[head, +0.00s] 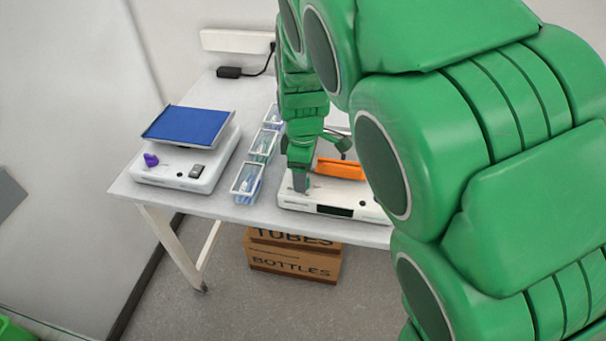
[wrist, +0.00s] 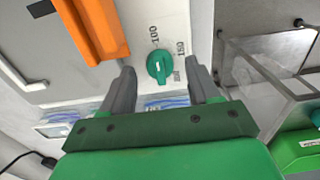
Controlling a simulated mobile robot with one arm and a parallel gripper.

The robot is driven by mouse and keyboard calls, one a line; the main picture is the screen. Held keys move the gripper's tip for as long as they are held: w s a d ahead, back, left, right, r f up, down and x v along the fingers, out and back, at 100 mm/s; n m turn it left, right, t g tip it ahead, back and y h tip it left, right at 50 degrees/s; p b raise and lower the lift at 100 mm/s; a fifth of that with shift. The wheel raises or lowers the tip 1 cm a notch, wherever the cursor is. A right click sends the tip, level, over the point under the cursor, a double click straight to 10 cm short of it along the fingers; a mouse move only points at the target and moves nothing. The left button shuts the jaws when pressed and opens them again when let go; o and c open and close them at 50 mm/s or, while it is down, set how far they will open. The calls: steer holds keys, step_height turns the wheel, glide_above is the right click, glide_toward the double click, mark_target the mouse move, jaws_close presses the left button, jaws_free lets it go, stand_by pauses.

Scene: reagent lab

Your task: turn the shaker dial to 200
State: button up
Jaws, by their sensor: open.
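The dial (wrist: 159,66) is a round teal-green knob with a pale mark, on the white panel of a device. Printed numbers 100 and 150 are beside it; a third, smaller label is hard to read. In the wrist view my gripper (wrist: 162,76) is open, one finger on each side of the dial. Contact cannot be told. In the head view my gripper (head: 300,185) is pointed down over the white device (head: 322,207) with an orange part (head: 340,169); the dial is hidden there. The orange part (wrist: 92,28) also shows in the wrist view.
A second white device (head: 184,176) with a blue platform (head: 189,125) and purple knob (head: 151,160) stands left on the table. Clear bins (head: 247,184) stand between the devices. A clear-walled box (wrist: 265,88) is right of the gripper in the wrist view. Cardboard boxes (head: 293,263) are below.

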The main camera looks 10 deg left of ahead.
steer(key=shift+f, duration=0.6)
steer(key=shift+c, duration=0.2)
steer(key=c, duration=1)
